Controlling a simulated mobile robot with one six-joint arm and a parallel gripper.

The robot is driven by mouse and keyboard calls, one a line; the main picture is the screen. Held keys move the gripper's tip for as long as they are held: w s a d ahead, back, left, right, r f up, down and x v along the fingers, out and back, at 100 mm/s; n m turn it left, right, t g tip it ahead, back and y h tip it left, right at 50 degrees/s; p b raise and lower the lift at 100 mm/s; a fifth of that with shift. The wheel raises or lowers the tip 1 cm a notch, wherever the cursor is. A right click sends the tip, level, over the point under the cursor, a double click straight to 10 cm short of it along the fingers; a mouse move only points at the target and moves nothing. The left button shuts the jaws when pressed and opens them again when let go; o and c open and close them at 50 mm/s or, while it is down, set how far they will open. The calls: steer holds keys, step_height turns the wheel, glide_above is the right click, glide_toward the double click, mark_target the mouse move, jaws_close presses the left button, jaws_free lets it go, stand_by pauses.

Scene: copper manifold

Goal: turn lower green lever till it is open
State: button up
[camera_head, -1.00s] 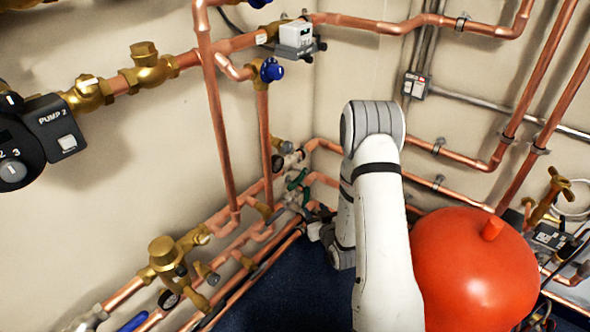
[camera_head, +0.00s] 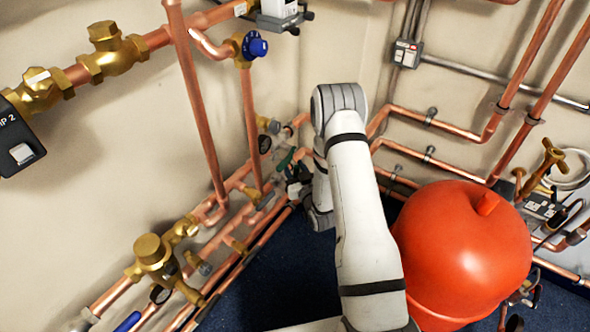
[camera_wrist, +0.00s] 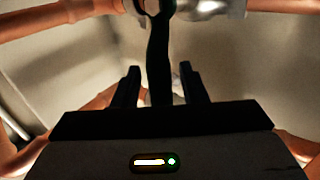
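A dark green lever (camera_wrist: 158,55) hangs down from a valve on a copper pipe in the wrist view. Its lower part lies between the two fingers of my gripper (camera_wrist: 160,85). Gaps show on both sides of the lever, so the gripper is open around it and not clamped. In the head view a small green lever (camera_head: 286,160) shows on the pipes at the left wall's far end. My gripper (camera_head: 296,180) is right at it, small and partly hidden by my arm. Whether this is the lower of two green levers I cannot tell.
A large red tank (camera_head: 465,250) stands just right of my arm. Copper pipes (camera_head: 248,120) and a brass valve (camera_head: 152,255) line the left wall. A blue-knobbed valve (camera_head: 254,46) is above the lever. The dark blue floor (camera_head: 285,285) is clear between pipes and arm.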

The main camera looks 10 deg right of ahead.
steer(key=shift+w+a, duration=0.1)
steer(key=shift+w, duration=0.1)
steer(key=shift+c, duration=0.5)
jaws_close()
